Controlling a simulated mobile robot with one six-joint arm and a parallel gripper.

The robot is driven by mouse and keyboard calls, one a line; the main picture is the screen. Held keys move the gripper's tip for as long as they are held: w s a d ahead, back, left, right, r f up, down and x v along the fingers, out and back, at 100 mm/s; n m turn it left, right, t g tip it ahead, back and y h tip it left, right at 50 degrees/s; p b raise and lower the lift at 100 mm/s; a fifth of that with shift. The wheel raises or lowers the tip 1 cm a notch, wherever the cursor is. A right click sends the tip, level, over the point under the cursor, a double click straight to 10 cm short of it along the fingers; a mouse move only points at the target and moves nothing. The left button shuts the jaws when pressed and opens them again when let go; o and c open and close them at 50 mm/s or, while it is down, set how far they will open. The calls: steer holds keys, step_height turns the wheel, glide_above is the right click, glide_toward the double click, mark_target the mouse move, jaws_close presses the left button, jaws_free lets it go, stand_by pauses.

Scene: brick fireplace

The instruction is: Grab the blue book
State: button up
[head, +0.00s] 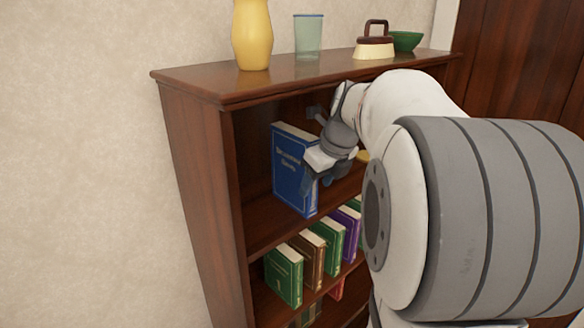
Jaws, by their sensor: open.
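The blue book (287,168) stands upright on the upper shelf of the brown bookcase (190,160), its front cover with pale lettering facing out. My gripper (316,183) is open at the book's right edge, overlapping its lower right part in the head view. I cannot tell whether the fingers touch the book or sit around its edge. My arm hides the right side of the bookcase.
On top stand a yellow vase (252,35), a glass (308,37), an old iron (374,42) and a green bowl (405,40). The upper shelf is free left of the blue book.

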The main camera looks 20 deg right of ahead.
mark_target(313, 195)
steer(key=x, duration=0.3)
steer(key=shift+f, duration=0.2)
steer(key=shift+s, duration=0.1)
steer(key=shift+f, duration=0.25)
steer(key=shift+c, duration=0.5)
jaws_close()
stand_by(0.3)
steer(key=shift+r, duration=0.1)
